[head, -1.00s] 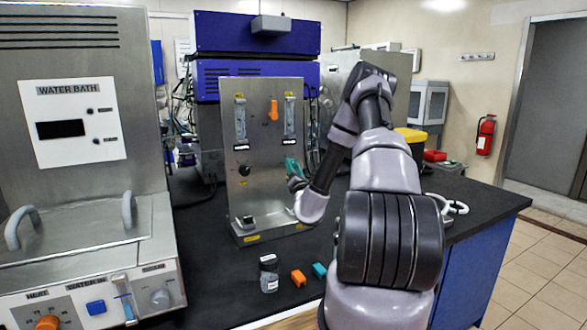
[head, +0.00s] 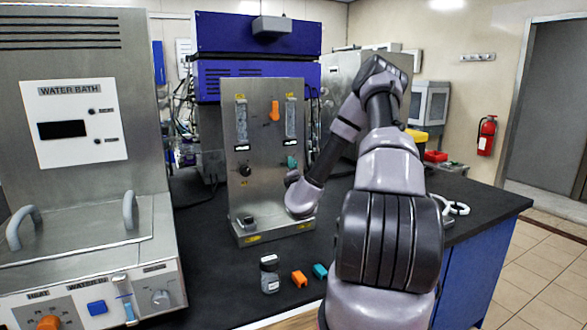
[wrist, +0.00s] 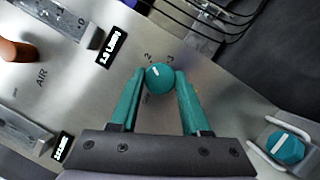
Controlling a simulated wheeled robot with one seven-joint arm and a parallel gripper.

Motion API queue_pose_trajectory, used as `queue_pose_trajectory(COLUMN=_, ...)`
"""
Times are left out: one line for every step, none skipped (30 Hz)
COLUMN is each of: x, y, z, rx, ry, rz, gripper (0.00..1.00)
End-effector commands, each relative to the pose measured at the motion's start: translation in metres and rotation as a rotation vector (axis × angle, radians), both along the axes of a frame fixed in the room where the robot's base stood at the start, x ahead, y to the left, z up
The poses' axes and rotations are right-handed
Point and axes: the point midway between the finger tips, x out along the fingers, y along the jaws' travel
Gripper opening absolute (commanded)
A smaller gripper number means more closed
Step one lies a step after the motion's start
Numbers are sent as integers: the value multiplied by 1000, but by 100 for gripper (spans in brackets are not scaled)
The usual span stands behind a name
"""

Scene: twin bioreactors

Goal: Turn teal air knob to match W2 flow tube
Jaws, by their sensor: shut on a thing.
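The steel panel (head: 265,185) has a left flow tube (head: 241,120) and a right flow tube (head: 291,117). I cannot read which is W2 or their levels. In the wrist view, a round teal knob (wrist: 160,74) with a white pointer line sits on the panel beside a small printed scale. My gripper (wrist: 158,82) has its two teal fingers on either side of this knob, shut on it. In the head view, a bit of teal (head: 292,162) shows at the panel's right side; my arm largely hides the gripper.
An orange valve handle (head: 274,110) is between the tubes, and a black knob (head: 245,170) is at lower left. A jar (head: 269,273), orange block (head: 299,278) and teal block (head: 320,271) stand on the bench.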

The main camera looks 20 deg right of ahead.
Motion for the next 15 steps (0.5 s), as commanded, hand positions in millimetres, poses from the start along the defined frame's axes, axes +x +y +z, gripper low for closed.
queue_pose_trajectory(x=-1, y=0, z=-1, rx=1, ry=3, rz=-2, gripper=0)
queue_pose_trajectory(x=-1, y=0, z=-1, rx=1, ry=3, rz=-2, gripper=0)
queue_pose_trajectory(x=-1, y=0, z=-1, rx=1, ry=3, rz=-2, gripper=0)
queue_pose_trajectory(x=-1, y=0, z=-1, rx=1, ry=3, rz=-2, gripper=0)
queue_pose_trajectory(x=-1, y=0, z=-1, rx=1, ry=3, rz=-2, gripper=0)
queue_pose_trajectory(x=-1, y=0, z=-1, rx=1, ry=3, rz=-2, gripper=0)
queue_pose_trajectory(x=-1, y=0, z=-1, rx=1, ry=3, rz=-2, gripper=0)
queue_pose_trajectory(x=-1, y=0, z=-1, rx=1, ry=3, rz=-2, gripper=0)
queue_pose_trajectory(x=-1, y=0, z=-1, rx=1, ry=3, rz=-2, gripper=0)
queue_pose_trajectory(x=-1, y=0, z=-1, rx=0, ry=4, rz=-2, gripper=50)
queue_pose_trajectory(x=-1, y=0, z=-1, rx=0, ry=4, rz=-2, gripper=62)
queue_pose_trajectory(x=-1, y=-1, z=-1, rx=0, ry=4, rz=-2, gripper=76)
queue_pose_trajectory(x=-1, y=0, z=-1, rx=0, ry=3, rz=-1, gripper=76)
queue_pose_trajectory(x=-1, y=0, z=-1, rx=0, ry=3, rz=-1, gripper=76)
queue_pose_trajectory(x=0, y=0, z=-1, rx=0, ry=3, rz=-1, gripper=76)
